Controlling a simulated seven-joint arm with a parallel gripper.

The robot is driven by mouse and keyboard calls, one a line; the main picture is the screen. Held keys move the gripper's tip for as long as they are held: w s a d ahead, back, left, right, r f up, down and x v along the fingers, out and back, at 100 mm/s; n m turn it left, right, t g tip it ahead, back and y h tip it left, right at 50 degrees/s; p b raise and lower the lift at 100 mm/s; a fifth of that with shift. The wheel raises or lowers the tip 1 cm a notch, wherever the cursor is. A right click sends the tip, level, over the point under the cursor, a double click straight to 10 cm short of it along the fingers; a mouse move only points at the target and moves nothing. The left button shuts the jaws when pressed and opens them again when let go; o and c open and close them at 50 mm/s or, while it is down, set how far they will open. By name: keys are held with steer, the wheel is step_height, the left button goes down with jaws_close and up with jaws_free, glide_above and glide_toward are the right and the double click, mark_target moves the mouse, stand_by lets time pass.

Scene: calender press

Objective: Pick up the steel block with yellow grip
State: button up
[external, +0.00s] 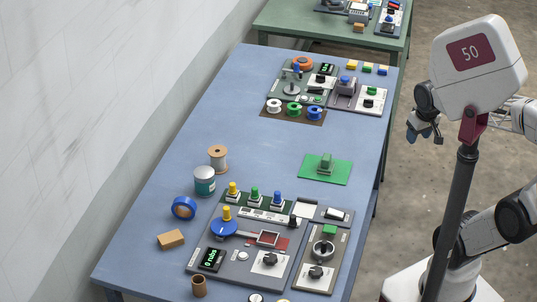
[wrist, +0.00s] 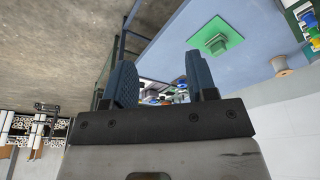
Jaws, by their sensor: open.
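The block with a yellow grip (external: 233,191) stands upright at the left end of a row on the near press station, beside a block with a green grip (external: 255,195) and one with a blue grip (external: 277,200). Another yellow knob (external: 227,214) stands on the round blue plate just in front of it. My gripper (external: 425,132) is high off the table's right side, far from the blocks. In the wrist view my gripper (wrist: 158,62) is open, with nothing between its fingers.
The blue table (external: 260,140) has a clear middle. A green mat (external: 312,171) bears a green-topped fixture. A spool (external: 217,158), a can (external: 204,180), blue tape (external: 183,208) and a tan block (external: 171,239) line the left side. The wall (external: 90,120) runs along the left.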

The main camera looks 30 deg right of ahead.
steer(key=shift+w+a, duration=0.1)
steer(key=w+a+f+m+g+y, duration=0.2)
steer(key=w+a+f+m+y, duration=0.2)
steer(key=w+a, duration=0.55)
steer(key=w+a+f+m+g+y, duration=0.1)
steer(key=w+a+f+m+y, duration=0.25)
steer(key=w+a, duration=0.65)
steer(key=w+a+f+m+g+y, duration=0.2)
steer(key=w+a+f+m+y, duration=0.3)
steer(key=a, duration=0.9)
steer(key=m, duration=0.3)
glide_toward(228, 194)
steer(key=shift+s+a+r+y, duration=0.35)
steer(key=shift+a+r+y, duration=0.1)
steer(key=shift+a+r, duration=0.15)
steer(key=shift+w+a+f+m, duration=0.1)
steer(key=shift+a+f+m, duration=0.05)
steer(key=shift+a+m, duration=0.1)
steer(key=shift+x, duration=1.25)
steer(key=shift+x, duration=2.6)
